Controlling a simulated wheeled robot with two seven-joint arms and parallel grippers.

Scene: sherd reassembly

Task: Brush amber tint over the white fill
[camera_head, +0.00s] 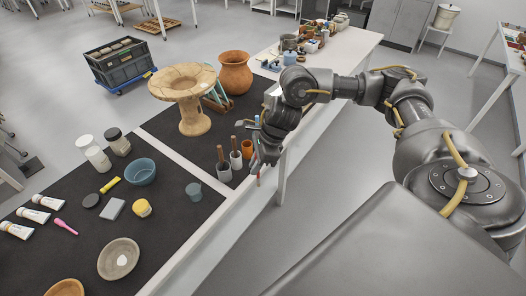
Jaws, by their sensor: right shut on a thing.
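My right gripper (262,160) is at the right edge of the dark-topped table, beside the small cups. It is shut on a thin brush-like stick, mostly hidden by the fingers; a reddish end (258,181) shows just below them. A shallow grey-brown bowl (107,270) lies at the front of the table with a white patch (122,260) inside it. An orange-amber cup (248,146) stands just left of the gripper. Two grey cups (224,174) with brown-handled tools stand left of the gripper. My left gripper is out of view.
A tall tan pedestal vessel (193,117) and a terracotta jar (235,76) stand farther back.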

